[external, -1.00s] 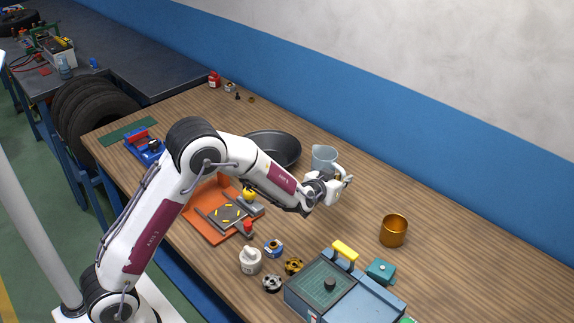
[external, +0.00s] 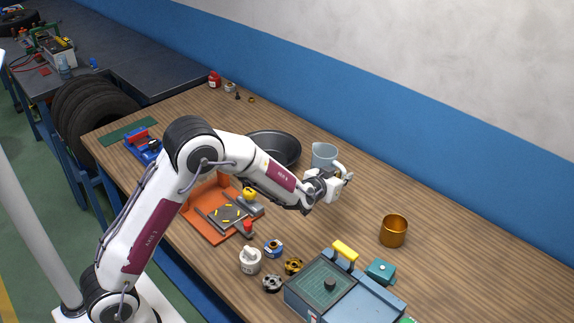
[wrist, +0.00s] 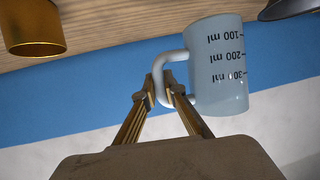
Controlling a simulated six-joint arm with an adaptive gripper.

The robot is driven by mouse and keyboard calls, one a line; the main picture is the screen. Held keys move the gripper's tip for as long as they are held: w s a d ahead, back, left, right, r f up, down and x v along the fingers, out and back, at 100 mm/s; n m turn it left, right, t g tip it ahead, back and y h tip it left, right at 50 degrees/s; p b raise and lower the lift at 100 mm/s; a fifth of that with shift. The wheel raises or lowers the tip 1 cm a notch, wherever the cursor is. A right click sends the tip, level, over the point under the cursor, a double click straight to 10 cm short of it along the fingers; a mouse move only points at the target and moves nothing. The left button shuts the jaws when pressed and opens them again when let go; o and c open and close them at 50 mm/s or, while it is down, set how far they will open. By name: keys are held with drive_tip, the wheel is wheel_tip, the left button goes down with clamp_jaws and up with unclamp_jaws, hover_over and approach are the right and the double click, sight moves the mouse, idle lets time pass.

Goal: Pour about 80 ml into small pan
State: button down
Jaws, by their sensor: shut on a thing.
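My gripper (external: 343,180) is shut on the handle of a pale blue measuring jug (external: 324,155). In the wrist view, the gripper's fingers (wrist: 162,88) pinch the handle, and the jug (wrist: 217,80) shows black marks for 100, 200 and 300 ml. The wrist picture is inverted, and the jug looks about upright. Its contents are hidden. A wide dark pan (external: 272,148) stands left of the jug, partly behind my arm; its edge shows in the wrist view (wrist: 290,8). A small gold-brown pot (external: 393,232) stands to the right; it also shows in the wrist view (wrist: 33,30).
A teal-grey case (external: 320,285) with a yellow handle, a teal block (external: 380,271), a white container (external: 250,261) and small parts crowd the front. An orange tray (external: 205,228) lies beneath my arm. Wooden tabletop between jug and gold-brown pot is clear. A wall runs behind.

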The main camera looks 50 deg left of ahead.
drive_tip(key=shift+a, duration=0.15)
drive_tip(key=s+a+r, duration=0.1)
drive_tip(key=a, duration=1.2)
drive_tip(key=s+a+r, duration=0.2)
drive_tip(key=a, duration=1.2)
drive_tip(key=s+a+r, duration=0.1)
drive_tip(key=a+r, duration=0.1)
drive_tip(key=a, duration=1.2)
drive_tip(key=shift+s+a, duration=0.15)
drive_tip(key=shift+s, duration=0.1)
drive_tip(key=shift+f, duration=0.1)
idle(0.7)
